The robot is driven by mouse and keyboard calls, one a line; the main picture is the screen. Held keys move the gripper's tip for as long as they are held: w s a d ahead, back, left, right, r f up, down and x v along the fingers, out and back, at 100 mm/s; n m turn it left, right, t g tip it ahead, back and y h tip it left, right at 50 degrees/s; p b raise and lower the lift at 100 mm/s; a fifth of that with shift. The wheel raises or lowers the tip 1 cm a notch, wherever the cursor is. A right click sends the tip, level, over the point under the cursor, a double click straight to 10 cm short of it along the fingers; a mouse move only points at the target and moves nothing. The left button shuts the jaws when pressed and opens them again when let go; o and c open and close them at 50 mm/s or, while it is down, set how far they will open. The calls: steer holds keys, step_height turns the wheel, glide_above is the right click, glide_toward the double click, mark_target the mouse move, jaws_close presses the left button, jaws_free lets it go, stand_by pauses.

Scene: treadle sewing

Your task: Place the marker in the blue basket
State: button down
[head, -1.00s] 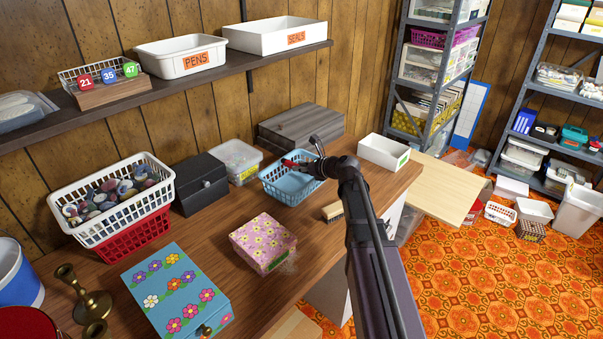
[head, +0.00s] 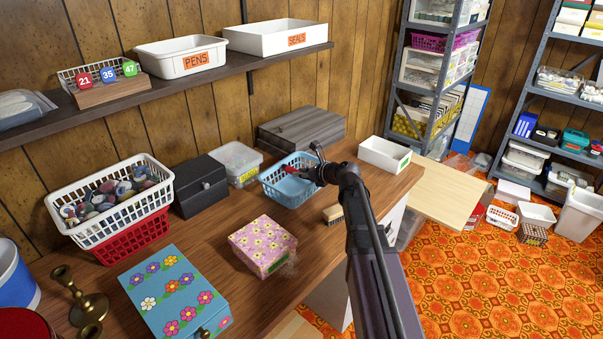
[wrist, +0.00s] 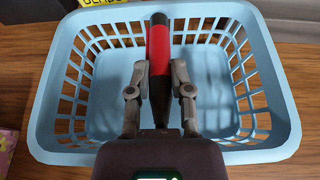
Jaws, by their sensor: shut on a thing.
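The blue basket (head: 272,181) stands on the wooden counter, and it fills most of the wrist view (wrist: 46,130). The marker (wrist: 159,50) is red with black ends. My gripper (wrist: 160,80) is shut on the marker and holds it over the inside of the basket, with one finger on each side. In the head view a bit of the red marker (head: 291,170) shows at my gripper (head: 312,168), over the basket. The basket floor under the marker looks empty. The marker's lower end is partly hidden by my gripper.
A clear tub (head: 236,160) and a black box (head: 201,184) stand left of the basket. A white bin (head: 384,154) stands to its right and a grey wooden case (head: 300,131) behind. A brush (head: 333,213) and a flowered pink box (head: 263,244) lie in front.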

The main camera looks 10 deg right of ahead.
steer(key=c, duration=0.5)
jaws_free()
steer(key=shift+c, duration=0.2)
steer(key=shift+r, duration=0.15)
steer(key=shift+r+p, duration=0.45)
steer(key=shift+p, duration=0.2)
steer(key=shift+s+d+r, duration=0.15)
steer(key=shift+s+r, duration=0.05)
steer(key=shift+s, duration=0.05)
steer(key=p+v, duration=0.4)
steer(key=v, duration=0.7)
steer(key=shift+s+d, duration=0.1)
